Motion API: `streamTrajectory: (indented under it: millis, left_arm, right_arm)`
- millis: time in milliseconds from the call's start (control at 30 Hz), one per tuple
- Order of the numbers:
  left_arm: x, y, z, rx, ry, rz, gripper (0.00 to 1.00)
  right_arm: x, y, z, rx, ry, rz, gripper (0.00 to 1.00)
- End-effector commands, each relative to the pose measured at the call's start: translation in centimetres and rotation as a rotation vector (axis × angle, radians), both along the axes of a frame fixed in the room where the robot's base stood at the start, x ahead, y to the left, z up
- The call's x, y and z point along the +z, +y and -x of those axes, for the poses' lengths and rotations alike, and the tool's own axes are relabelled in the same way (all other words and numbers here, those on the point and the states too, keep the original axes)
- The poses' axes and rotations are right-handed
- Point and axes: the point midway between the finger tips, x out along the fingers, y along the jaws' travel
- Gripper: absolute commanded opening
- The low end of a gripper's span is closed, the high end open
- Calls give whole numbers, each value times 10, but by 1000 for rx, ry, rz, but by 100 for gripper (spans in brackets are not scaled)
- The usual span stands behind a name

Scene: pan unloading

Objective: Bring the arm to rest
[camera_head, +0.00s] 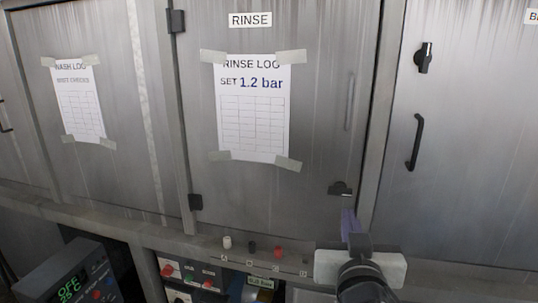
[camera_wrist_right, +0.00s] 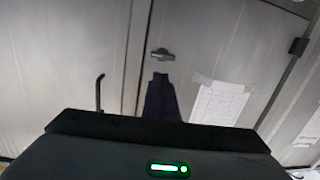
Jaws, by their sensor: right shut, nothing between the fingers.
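My right gripper (camera_head: 350,218) is in the lower right of the head view, in front of the steel cabinet. Its narrow fingers are together with nothing between them. They point toward the black latch (camera_head: 340,188) at the lower right of the RINSE door (camera_head: 325,120). In the right wrist view the shut dark fingers (camera_wrist_right: 161,84) stand just below the latch (camera_wrist_right: 160,54) in the picture. Whether the fingertips touch the latch or door cannot be told. The RINSE door looks closed. My left gripper is not in view.
A black handle (camera_head: 414,142) and a turned knob (camera_head: 423,57) are on the right door. A RINSE LOG sheet (camera_head: 255,110) is taped to the middle door. Small knobs (camera_head: 252,246) line the ledge. A display box (camera_head: 70,285) stands at lower left.

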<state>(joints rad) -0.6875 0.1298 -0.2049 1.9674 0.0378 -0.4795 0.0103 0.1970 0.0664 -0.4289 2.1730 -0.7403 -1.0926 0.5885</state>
Motion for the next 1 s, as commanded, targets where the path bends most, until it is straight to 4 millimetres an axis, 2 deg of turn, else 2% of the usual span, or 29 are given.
streamTrajectory:
  millis: [33,67,133,200,267,300,367,400,500,600,733,833,1000]
  left_arm:
    - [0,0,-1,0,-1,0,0]
    - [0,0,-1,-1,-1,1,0]
    - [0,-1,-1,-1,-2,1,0]
    - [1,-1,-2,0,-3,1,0]
    - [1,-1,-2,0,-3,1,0]
    - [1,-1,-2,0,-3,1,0]
    - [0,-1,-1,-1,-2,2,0]
    - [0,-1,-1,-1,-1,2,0]
    - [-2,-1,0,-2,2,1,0]
    - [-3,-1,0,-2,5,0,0]
    - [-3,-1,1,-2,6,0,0]
    - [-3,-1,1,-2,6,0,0]
    - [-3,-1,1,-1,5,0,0]
  right_arm:
    - [-32,3,3,31,63,12,0]
    - [-52,6,5,55,101,20,0]
    - [-103,15,16,121,196,32,0]
    - [-154,22,33,189,287,35,0]
    - [-196,28,52,243,360,30,0]
    - [-223,32,68,278,406,23,0]
    - [-260,36,94,326,470,9,0]
    - [-284,38,113,354,511,-6,0]
    - [-333,41,162,409,596,-44,0]
    - [-366,40,206,442,657,-81,0]
    - [-389,38,243,458,700,-113,0]
    - [-396,37,255,463,712,-124,0]
    - [-397,37,257,463,714,-127,0]
